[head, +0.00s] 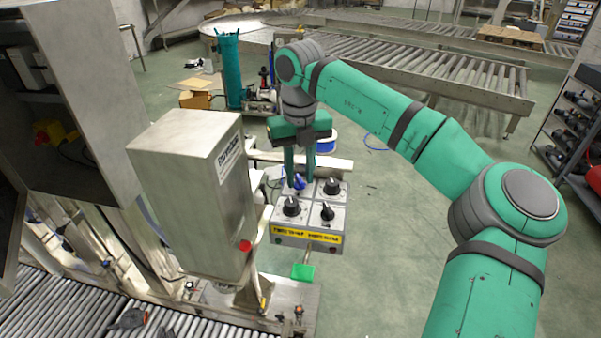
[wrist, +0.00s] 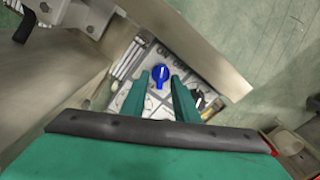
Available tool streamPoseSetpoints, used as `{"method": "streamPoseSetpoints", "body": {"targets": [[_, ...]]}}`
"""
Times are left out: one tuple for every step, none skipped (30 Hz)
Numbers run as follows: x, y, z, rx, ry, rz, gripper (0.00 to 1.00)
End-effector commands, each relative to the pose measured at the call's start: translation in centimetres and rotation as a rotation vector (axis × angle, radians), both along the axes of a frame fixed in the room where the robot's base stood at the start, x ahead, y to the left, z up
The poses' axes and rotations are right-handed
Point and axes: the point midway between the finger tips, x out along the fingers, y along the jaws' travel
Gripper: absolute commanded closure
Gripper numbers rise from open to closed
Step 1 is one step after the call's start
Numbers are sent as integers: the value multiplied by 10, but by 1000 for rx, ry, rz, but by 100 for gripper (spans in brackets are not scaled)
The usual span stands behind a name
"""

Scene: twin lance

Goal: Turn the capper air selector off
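A grey control box (head: 306,224) with a yellow label carries one blue knob (head: 299,183) and several black knobs (head: 291,206). No label legibly names the capper air selector. My gripper (head: 299,177) points down over the box's far-left knob, the blue one. In the wrist view the blue knob (wrist: 160,75) shows between the tips of my two green fingers (wrist: 160,79), with a gap on both sides. The gripper is open and holds nothing. Parts of ON and OFF markings show on the panel beyond the knob. Whether the fingertips reach the knob's depth is unclear.
A tall metal cabinet (head: 190,190) with a red button (head: 245,246) stands close left of the box. A roller conveyor (head: 60,310) runs at the lower left, and another (head: 420,65) lies at the back. Open floor lies right of the box.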

Motion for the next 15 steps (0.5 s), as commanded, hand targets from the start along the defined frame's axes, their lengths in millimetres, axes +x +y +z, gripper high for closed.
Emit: {"method": "streamPoseSetpoints", "body": {"targets": [[0,0,0,0,0,0,73],[0,0,0,0,0,0,73],[0,0,0,0,0,0,73],[0,0,0,0,0,0,73],[0,0,0,0,0,0,77],[0,0,0,0,0,0,87],[0,-1,0,0,0,0,94],[0,-1,0,0,0,0,100],[0,-1,0,0,0,-1,100],[0,-1,0,0,0,0,100],[0,-1,0,0,0,0,100],[0,-2,0,0,0,1,100],[0,-1,0,0,0,0,100],[0,-1,0,0,0,-1,100],[0,-1,0,-1,0,-4,100]]}}
